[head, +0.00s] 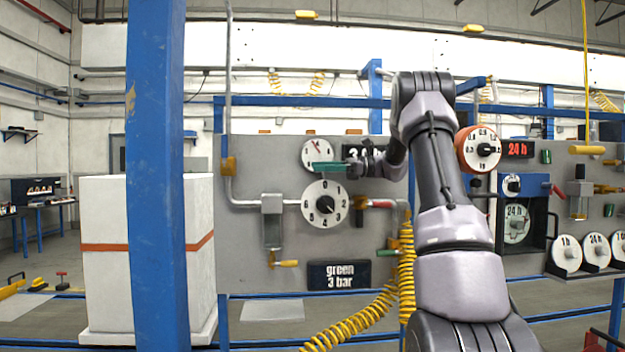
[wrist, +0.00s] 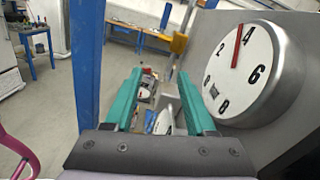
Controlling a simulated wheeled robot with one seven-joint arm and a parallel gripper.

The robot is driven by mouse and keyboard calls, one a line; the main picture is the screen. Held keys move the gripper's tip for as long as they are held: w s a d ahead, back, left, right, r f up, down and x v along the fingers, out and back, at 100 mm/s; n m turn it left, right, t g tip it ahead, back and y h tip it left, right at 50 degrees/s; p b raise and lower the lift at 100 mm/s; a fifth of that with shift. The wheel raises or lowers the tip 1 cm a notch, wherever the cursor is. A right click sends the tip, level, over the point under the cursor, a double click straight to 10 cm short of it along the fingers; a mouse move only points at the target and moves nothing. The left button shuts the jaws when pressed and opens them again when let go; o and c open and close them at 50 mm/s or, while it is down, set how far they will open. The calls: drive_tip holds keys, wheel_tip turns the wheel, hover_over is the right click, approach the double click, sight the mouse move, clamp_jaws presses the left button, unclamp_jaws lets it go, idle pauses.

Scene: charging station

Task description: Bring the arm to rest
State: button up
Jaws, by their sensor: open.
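My gripper (head: 328,166) is in front of the grey panel (head: 245,235), between the small gauge (head: 315,149) and the numbered dial (head: 312,210) below it. My arm (head: 435,165) reaches up from the lower right and bends left to it. In the wrist view, the two green fingers of my gripper (wrist: 161,84) are apart, with no object held between them. The gauge, with a red needle, stands close on the right there (wrist: 255,80). My forearm partly hides a display beside the gauge.
A blue post (head: 157,180) and a white cabinet (head: 105,255) stand left. A coiled yellow hose (head: 405,265) hangs beside my arm. A red-rimmed gauge (head: 467,152) is just right of my arm.

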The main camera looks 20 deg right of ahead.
drive_tip(key=s+a+f+n+g+h, duration=0.1)
drive_tip(key=s+a+n+h, duration=0.3)
drive_tip(key=s, duration=0.5)
drive_tip(key=s+a+f+n+h, duration=0.1)
drive_tip(key=s+a+n+h, duration=0.1)
drive_tip(key=s+a+h, duration=0.5)
drive_tip(key=s+d+f+n+t+h, duration=0.2)
drive_tip(key=s+f+n, duration=0.1)
drive_tip(key=s, duration=0.7)
drive_tip(key=s+d+f+n+t+h, duration=0.2)
drive_tip(key=s+f+n, duration=0.2)
drive_tip(key=s, duration=0.5)
drive_tip(key=shift+s+d+f+n+t+h, duration=0.15)
drive_tip(key=shift+s+d+n+t+h, duration=0.15)
drive_tip(key=shift+s+n+t, duration=0.15)
drive_tip(key=shift+d, duration=0.1)
